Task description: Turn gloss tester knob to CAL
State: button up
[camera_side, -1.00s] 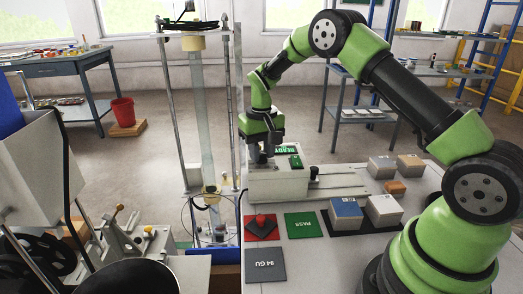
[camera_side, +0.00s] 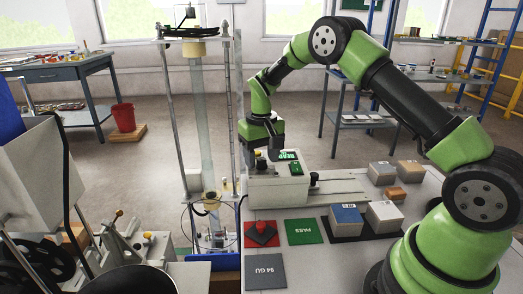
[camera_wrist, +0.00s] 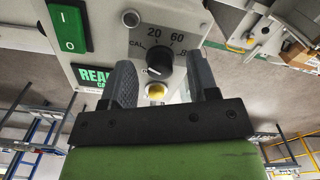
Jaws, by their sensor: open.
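The gloss tester (camera_side: 262,191) is a pale box on the bench in the side view. The wrist view shows its panel (camera_wrist: 100,22), with a round black knob (camera_wrist: 160,62) and markings that include CAL, 20 and 60. The knob's white pointer line is at its lower left, away from the 20 and 60 marks. My gripper (camera_wrist: 160,58) is open, with one dark finger on each side of the knob; contact is not clear.
A red tile (camera_side: 252,240), a green PASS tile (camera_side: 305,231) and a 94 GU tile (camera_side: 265,272) lie in front of the tester.

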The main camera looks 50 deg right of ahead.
notch_tip(320, 180, up, 10)
dwell(0.4)
notch_tip(320, 180, up, 7)
jog(key=t, duration=0.2)
send_over(262, 159)
jog(key=s+a, duration=0.3)
jog(key=s, duration=0.1)
jog(key=s+a+r+t, duration=0.2)
jog(key=s+a+r, duration=0.25)
jog(key=s, duration=0.25)
jog(key=s+a+t+y, duration=0.2)
jog(key=s+a+t, duration=0.1)
jog(key=s, duration=1.1)
jog(key=shift+f, duration=0.45)
